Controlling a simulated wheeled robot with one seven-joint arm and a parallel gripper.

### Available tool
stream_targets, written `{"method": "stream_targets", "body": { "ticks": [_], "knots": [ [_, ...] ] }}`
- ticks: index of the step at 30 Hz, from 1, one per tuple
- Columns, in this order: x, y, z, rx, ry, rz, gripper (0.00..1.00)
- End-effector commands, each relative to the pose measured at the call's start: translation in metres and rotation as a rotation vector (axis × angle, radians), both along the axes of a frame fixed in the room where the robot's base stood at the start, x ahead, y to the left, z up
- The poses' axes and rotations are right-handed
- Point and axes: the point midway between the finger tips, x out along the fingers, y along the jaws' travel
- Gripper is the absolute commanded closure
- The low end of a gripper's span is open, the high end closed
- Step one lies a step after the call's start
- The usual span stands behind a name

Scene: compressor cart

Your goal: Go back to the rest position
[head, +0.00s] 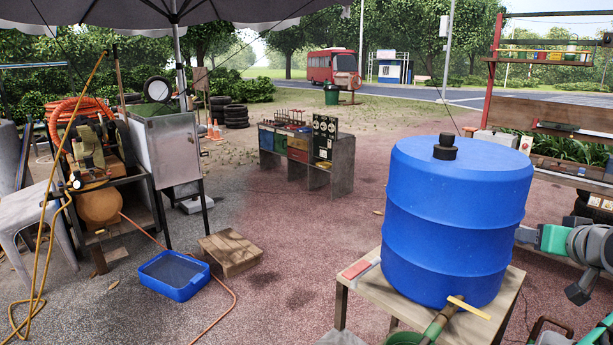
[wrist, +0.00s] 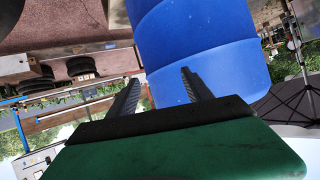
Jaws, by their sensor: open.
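My gripper (wrist: 160,82) is open and empty in the wrist view, with two dark fingers apart in front of a green palm. The blue drum (wrist: 192,45) fills the view beyond the fingers; I cannot tell the exact gap. In the head view, my arm enters at the right edge and my green gripper (head: 552,238) points left towards the right side of the blue drum (head: 450,215). The fingertips are hard to make out there. The drum stands upright, with a black cap on top and a tap low at the front.
The drum's wooden stand (head: 365,290) is close in front. A red-posted shelf rack (head: 493,75) stands behind my arm at the right. A blue basin (head: 173,275), a wooden step (head: 231,253) and the compressor cart (head: 100,185) are at the left. Open ground lies in the middle.

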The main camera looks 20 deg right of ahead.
Motion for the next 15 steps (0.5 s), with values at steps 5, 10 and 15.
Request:
{"method": "stream_targets", "body": {
  "ticks": [5, 10, 15],
  "knots": [
    [-0.052, -0.005, -0.091, 0.200, 0.175, -0.172, 0.42],
    [-0.106, 0.057, -0.190, 0.462, 0.425, -0.331, 0.42],
    [-0.106, 0.183, -0.242, 0.578, 0.700, -0.287, 0.42]
  ]
}}
